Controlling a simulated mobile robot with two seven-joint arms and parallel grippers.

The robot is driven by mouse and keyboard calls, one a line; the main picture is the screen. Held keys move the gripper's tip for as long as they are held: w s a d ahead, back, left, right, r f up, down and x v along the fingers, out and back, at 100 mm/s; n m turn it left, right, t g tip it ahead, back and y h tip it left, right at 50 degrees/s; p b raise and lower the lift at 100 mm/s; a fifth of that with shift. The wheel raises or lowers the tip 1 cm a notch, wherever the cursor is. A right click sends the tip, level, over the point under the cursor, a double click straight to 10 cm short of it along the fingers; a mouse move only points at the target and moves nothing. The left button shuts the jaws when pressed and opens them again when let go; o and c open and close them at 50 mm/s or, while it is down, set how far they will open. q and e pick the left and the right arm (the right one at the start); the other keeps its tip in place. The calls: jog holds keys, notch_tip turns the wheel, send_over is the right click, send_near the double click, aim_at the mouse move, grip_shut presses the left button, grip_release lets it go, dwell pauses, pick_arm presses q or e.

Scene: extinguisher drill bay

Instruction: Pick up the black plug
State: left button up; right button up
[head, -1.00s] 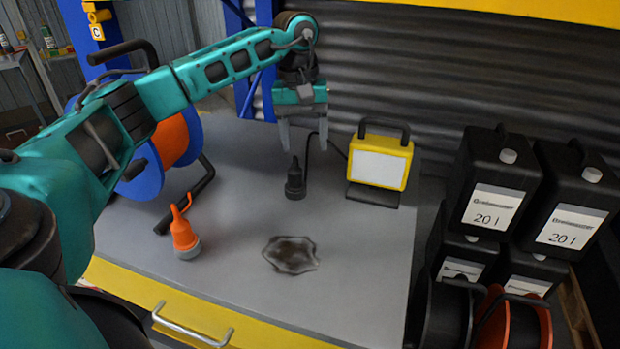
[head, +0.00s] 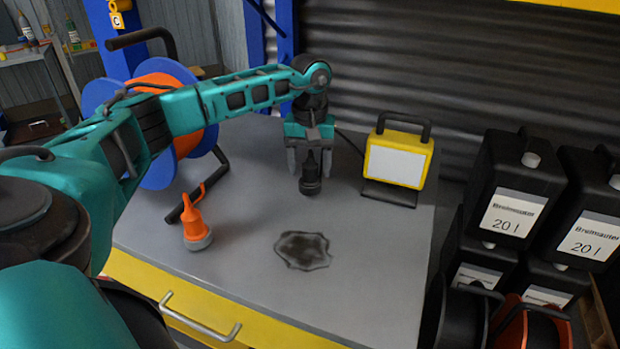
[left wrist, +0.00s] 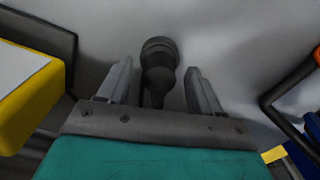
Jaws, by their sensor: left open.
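In the left wrist view the gripper (left wrist: 158,88) is open, with gaps between both fingers and the plug. My right gripper is in neither view.
The yellow work lamp (head: 398,160) stands close to the right of the gripper. An orange plug (head: 195,222) and a blue cable reel (head: 190,135) are at left. Black canisters (head: 510,200) stand at right.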

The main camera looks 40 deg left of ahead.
pick_arm(q)
jog(key=shift+f, duration=0.65)
jog(key=shift+c, duration=0.3)
jog(key=shift+r, duration=0.1)
grip_shut()
